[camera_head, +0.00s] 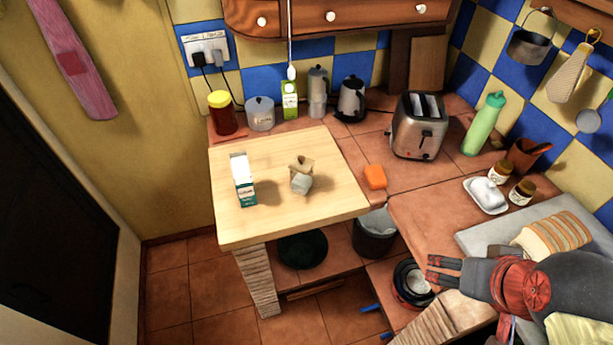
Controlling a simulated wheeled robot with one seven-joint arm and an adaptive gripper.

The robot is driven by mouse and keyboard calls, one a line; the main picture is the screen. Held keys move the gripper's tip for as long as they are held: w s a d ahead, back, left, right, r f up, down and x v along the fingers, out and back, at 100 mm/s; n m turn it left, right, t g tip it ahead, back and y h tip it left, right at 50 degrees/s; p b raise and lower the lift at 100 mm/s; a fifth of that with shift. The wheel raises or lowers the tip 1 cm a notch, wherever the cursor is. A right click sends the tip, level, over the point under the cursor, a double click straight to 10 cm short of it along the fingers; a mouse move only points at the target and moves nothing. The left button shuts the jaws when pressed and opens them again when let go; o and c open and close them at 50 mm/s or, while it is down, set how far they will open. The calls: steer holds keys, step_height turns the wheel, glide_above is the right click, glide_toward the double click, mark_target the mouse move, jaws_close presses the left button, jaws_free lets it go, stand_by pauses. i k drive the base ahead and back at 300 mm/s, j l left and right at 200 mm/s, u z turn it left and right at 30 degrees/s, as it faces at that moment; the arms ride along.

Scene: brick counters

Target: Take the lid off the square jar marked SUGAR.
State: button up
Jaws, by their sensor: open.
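No SUGAR marking can be read in the head view. A small object with a beige top and pale grey lower part (301,176) sits on the light wooden board; I cannot tell whether it is the square jar. A pale canister with a lid (260,114) stands behind the board near the wall; its marking is unreadable too. My gripper (433,271) is at the lower right, open and empty, pointing left. It is well apart from both.
A milk carton (243,180) stands on the wooden board (240,229). An orange block (375,176), toaster (420,126) and green bottle (483,125) are on the tiled counter. Sliced bread (552,234) lies by my arm. The board's front is clear.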

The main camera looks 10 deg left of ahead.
mark_target(301, 163)
steer(key=j+z, duration=0.35)
steer(key=j, duration=0.7)
steer(key=j+z, duration=0.35)
steer(key=j, duration=0.7)
